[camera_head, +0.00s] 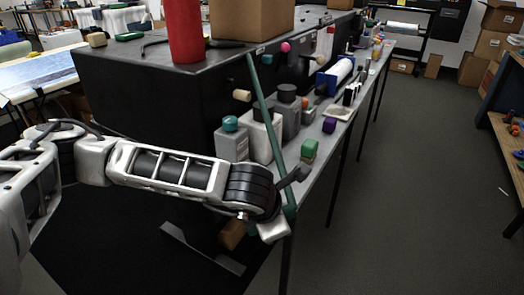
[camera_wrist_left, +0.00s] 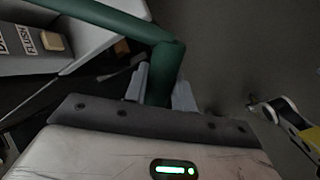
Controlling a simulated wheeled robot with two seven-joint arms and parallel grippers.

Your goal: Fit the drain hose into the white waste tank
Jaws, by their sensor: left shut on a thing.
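The green drain hose (camera_head: 268,112) runs from the black machine's side down to my left gripper (camera_head: 289,196). In the left wrist view the hose (camera_wrist_left: 162,70) bends sharply and passes between the fingers of the left gripper (camera_wrist_left: 160,88), which is shut on it. The hose's free end is hidden in the wrist view. A white tank with a dark cap (camera_head: 264,138) stands behind the hose on the side shelf, beside a pale tank with a teal cap (camera_head: 232,143); I cannot tell which is the waste tank.
Grey bottles (camera_head: 287,108), a green block (camera_head: 308,149) and a purple block (camera_head: 329,125) crowd the shelf. A red cylinder (camera_head: 184,32) and a cardboard box (camera_head: 251,18) stand on the black machine (camera_head: 150,75).

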